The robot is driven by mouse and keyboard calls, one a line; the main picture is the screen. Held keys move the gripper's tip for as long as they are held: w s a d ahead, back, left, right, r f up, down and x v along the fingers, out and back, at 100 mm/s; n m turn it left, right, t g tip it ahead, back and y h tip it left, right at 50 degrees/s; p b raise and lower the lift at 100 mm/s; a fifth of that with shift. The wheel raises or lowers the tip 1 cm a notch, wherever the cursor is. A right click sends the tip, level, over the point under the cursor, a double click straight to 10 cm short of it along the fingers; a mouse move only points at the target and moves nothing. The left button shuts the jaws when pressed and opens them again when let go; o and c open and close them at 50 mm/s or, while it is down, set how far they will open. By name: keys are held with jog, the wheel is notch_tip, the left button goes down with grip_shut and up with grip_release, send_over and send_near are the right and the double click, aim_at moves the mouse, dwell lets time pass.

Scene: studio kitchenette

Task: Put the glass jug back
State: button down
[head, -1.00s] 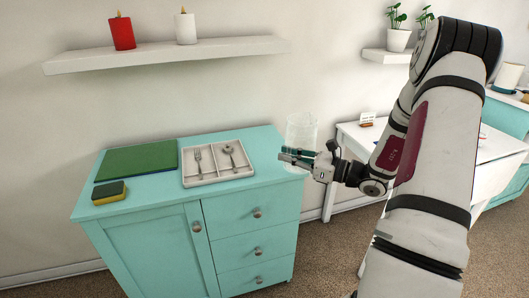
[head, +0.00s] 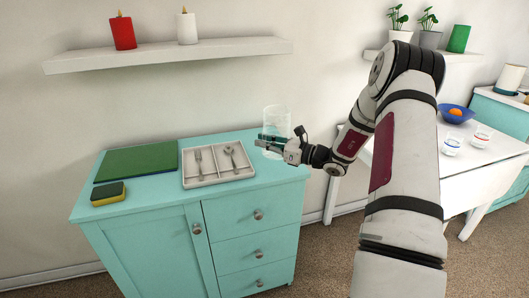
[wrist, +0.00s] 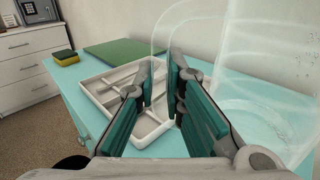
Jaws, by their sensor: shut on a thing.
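The clear glass jug (head: 277,120) is upright at the back right corner of the turquoise cabinet (head: 258,185). Its base is low over the top, but I cannot tell whether it touches. My gripper (head: 268,143) is at the jug's near side, shut on its handle. In the wrist view the jug (wrist: 262,70) fills the right side, and its handle loop reaches left between the fingers of my gripper (wrist: 163,80). The glass is faint, so the exact grip contact is hard to see.
A cutlery tray (head: 217,180) with a fork and spoon lies left of the jug. A green board (head: 138,161) and a sponge (head: 108,193) are farther left. A white shelf (head: 170,54) holds two candles. A white table (head: 470,150) with a blue bowl (head: 455,113) stands right.

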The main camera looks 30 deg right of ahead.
aim_at(266, 151)
jog(key=shift+f, duration=1.55)
jog(key=c, duration=2)
grip_release()
jog(key=shift+f, duration=0.2)
jog(key=shift+c, duration=0.2)
jog(key=o, duration=0.4)
jog(key=shift+s, duration=0.1)
jog(key=shift+c, duration=0.2)
jog(key=shift+r, duration=0.15)
